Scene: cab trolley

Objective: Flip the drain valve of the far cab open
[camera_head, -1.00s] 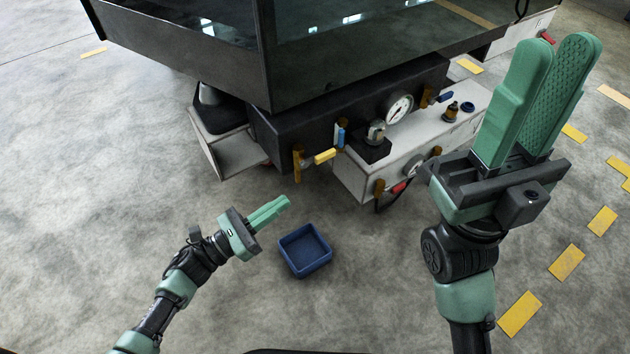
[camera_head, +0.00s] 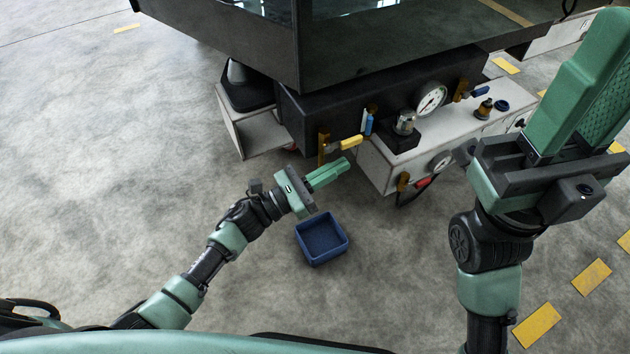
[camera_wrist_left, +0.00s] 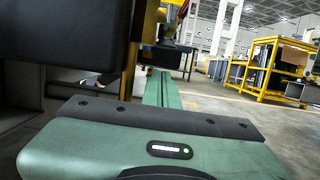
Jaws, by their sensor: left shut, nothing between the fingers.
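The drain end of the cab carries a valve with a yellow lever (camera_head: 350,143) on a brass pipe (camera_head: 324,148), below the dark housing. The lever sticks out sideways to the right. My left gripper (camera_head: 345,164) is shut and empty, its tips just below the yellow lever; I cannot tell if they touch. In the left wrist view its fingers (camera_wrist_left: 160,90) point forward beside a brass-coloured upright (camera_wrist_left: 132,65). Other valves have a blue handle (camera_head: 480,91) and a red handle (camera_head: 422,182).
A blue square tray (camera_head: 321,240) sits on the floor below my left gripper. The dark cab body (camera_head: 390,45) overhangs the valves. A gauge (camera_head: 430,99) and a white box (camera_head: 385,176) are beside them. Yellow racks (camera_wrist_left: 268,65) stand far off. Floor at left is clear.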

